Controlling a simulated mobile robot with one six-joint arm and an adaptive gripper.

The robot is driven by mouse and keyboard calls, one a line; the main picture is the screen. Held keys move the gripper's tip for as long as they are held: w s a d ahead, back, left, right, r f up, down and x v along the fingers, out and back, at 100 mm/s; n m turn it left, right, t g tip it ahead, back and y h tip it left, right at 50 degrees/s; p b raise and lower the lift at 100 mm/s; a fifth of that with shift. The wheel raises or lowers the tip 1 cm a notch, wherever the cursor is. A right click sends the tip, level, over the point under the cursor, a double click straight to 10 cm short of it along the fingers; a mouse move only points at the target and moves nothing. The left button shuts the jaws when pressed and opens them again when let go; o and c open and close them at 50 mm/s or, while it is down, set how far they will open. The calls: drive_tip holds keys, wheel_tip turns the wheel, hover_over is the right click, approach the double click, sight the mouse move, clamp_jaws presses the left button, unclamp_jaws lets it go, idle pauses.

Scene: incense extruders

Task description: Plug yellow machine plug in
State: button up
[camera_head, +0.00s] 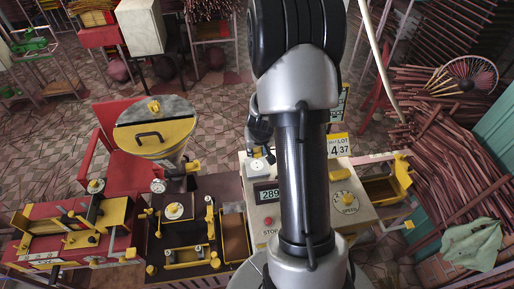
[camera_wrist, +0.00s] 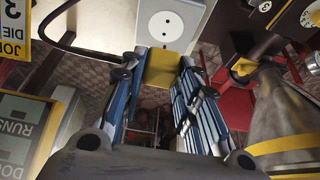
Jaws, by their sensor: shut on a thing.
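The yellow plug (camera_wrist: 161,70) is a block pinched between the two blue-striped fingers of my gripper (camera_wrist: 160,84) in the wrist view. A white socket (camera_wrist: 180,18) with a round face and two dark holes shows just beyond the plug, its holes uncovered. Whether the plug touches the socket's lower edge I cannot tell. In the head view my gripper (camera_head: 259,132) is above a small white socket box (camera_head: 258,164) on the cream control machine (camera_head: 330,222).
A black cable (camera_wrist: 46,24) loops at the left of the wrist view. Incense bundles lie at right.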

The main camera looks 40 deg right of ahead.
sight(257, 157)
drive_tip(key=shift+f+b, duration=2.3)
drive_tip(key=shift+f, duration=0.2)
drive_tip(key=shift+f+b, duration=0.65)
drive_tip(key=shift+b, duration=0.1)
drive_tip(key=o, duration=1.2)
drive_tip(key=shift+c, duration=0.2)
drive_tip(key=shift+r, duration=0.1)
drive_tip(key=v, duration=1.2)
drive_tip(key=shift+s, duration=0.1)
drive_tip(key=shift+a, duration=0.1)
